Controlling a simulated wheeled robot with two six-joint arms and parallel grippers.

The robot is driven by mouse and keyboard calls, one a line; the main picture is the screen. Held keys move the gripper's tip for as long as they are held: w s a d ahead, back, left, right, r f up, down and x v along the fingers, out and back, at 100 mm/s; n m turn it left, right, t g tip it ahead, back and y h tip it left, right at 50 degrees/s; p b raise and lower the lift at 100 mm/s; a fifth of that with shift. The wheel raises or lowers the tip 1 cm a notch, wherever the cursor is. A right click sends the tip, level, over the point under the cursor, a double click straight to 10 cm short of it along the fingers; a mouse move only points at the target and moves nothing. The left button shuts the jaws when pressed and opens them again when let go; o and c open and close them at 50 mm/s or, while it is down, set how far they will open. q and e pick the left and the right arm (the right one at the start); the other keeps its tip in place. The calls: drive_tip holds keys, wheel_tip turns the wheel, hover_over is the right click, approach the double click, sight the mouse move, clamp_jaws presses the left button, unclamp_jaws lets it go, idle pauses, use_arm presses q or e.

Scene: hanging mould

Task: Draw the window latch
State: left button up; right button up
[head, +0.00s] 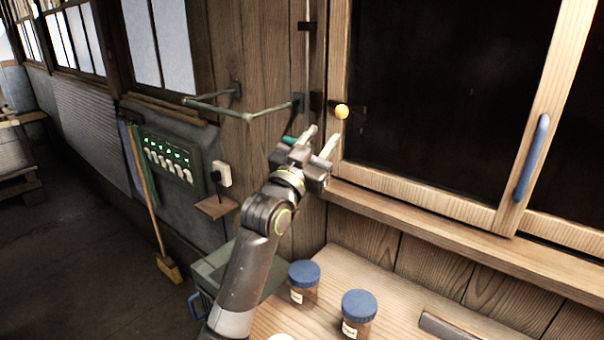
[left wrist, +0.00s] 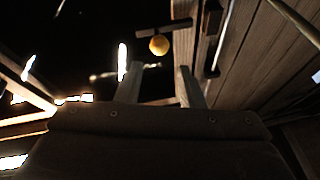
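The window latch is a dark bar with a round yellow knob (head: 341,111), at the left edge of the wooden window frame (head: 339,60). My left gripper (head: 323,138) is below and slightly left of the knob in the head view, its two fingers apart and pointing up towards it. In the left wrist view the knob (left wrist: 159,45) hangs from a short dark bar, beyond and between the open fingertips (left wrist: 160,72). Nothing is between the fingers, and the knob looks untouched. My right gripper is not in view.
A green metal rail (head: 265,111) sticks out of the wall left of the window. A blue handle (head: 532,157) is on the window's right side. Two blue-lidded jars (head: 304,284) stand on the wooden bench (head: 400,300) below. A grey-green box (head: 225,268) is beside them.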

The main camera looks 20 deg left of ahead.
use_arm(q)
drive_tip(key=b+v, duration=0.1)
drive_tip(key=v, duration=0.6)
drive_tip(key=shift+b, duration=0.4)
drive_tip(key=shift+s, duration=0.15)
